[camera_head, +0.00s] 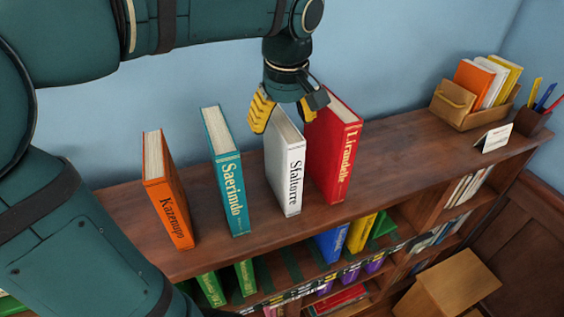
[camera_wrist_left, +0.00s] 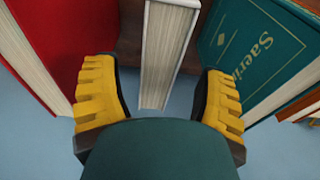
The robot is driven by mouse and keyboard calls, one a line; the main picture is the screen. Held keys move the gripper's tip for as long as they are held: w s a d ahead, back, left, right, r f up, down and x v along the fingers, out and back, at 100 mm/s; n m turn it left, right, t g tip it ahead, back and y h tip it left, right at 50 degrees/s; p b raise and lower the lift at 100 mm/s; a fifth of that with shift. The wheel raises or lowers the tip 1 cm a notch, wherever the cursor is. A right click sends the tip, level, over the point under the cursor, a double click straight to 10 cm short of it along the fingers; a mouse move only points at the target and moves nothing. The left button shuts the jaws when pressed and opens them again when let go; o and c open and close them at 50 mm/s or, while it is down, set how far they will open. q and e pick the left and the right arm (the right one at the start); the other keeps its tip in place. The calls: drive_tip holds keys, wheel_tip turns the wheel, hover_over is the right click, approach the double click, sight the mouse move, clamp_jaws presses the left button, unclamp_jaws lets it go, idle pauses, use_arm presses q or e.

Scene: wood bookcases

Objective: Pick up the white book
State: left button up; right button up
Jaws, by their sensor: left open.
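The white book (camera_head: 288,172) stands upright on top of the wooden bookcase, its spine lettered "Sfaiturre" or similar, between the teal book and the red book. My left gripper (camera_head: 287,112) is above it, pointing down, with yellow fingers open on either side of its top rear part. In the left wrist view the white book (camera_wrist_left: 168,55) lies between the two open yellow fingers (camera_wrist_left: 166,100), with visible gaps on both sides. The finger on the red book's side is close to that book. My right gripper is not in view.
The red book (camera_head: 337,150) stands close to the right of the white one. The teal book (camera_head: 229,180) and orange book (camera_head: 168,195) stand to the left with gaps between. A wooden organizer (camera_head: 465,108) with books, a card (camera_head: 494,138) and a pen holder (camera_head: 532,121) are at the far right.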

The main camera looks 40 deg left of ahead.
sight(282, 162)
use_arm(q)
drive_tip(key=shift+w+a+f, duration=0.15)
drive_tip(key=shift+a+f, duration=0.05)
drive_tip(key=shift+f, duration=1.15)
drive_tip(key=shift+w+a+f, duration=0.1)
drive_tip(key=shift+a+f, duration=0.05)
drive_tip(key=shift+f, duration=1.15)
clamp_jaws()
